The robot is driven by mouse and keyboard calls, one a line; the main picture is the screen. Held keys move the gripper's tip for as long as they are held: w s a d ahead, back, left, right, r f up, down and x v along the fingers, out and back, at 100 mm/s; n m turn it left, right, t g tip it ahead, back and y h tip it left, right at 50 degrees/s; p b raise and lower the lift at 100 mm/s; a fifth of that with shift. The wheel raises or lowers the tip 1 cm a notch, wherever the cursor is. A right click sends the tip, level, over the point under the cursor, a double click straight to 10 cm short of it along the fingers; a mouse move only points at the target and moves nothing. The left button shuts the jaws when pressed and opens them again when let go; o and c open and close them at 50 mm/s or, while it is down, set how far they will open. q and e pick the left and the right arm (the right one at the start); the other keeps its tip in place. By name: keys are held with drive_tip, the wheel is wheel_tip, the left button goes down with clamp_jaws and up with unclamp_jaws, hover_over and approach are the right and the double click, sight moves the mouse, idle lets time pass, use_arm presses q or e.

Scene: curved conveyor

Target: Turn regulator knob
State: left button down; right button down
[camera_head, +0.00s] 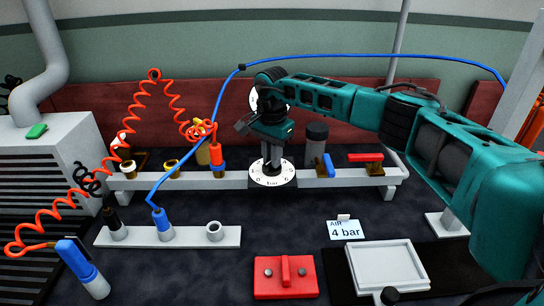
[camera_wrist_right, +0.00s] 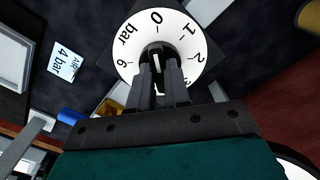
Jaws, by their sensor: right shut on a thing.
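The regulator's round white dial (camera_head: 258,179) with numbers and "bar" sits on the pale rail in the middle of the head view. In the right wrist view the dial (camera_wrist_right: 183,33) shows 0, 1, 2, 6 and "bar". Its dark knob (camera_wrist_right: 157,52) is at the centre, with a small white mark partly between the fingers. My right gripper (camera_head: 273,161) points down over the dial, shut on the knob; its fingers (camera_wrist_right: 158,74) also show in the wrist view and hide the dial's lower part. A card (camera_head: 346,230) reads "AIR 4 bar". My left gripper is not in view.
A blue-handled valve (camera_head: 329,166) and a red-handled valve (camera_head: 366,158) stand right of the dial. Orange coiled hoses (camera_head: 139,103) and a blue hose (camera_head: 212,130) rise on the left. A red box (camera_head: 285,278) and white tray (camera_head: 388,266) lie in front.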

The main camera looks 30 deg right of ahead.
drive_tip(key=shift+n, duration=1.3)
drive_tip(key=shift+r, duration=0.1)
drive_tip(key=c, duration=1.1)
unclamp_jaws()
wheel_tip(320, 180, up, 13)
drive_tip(key=shift+f+p, duration=0.1)
drive_tip(key=shift+p, duration=0.2)
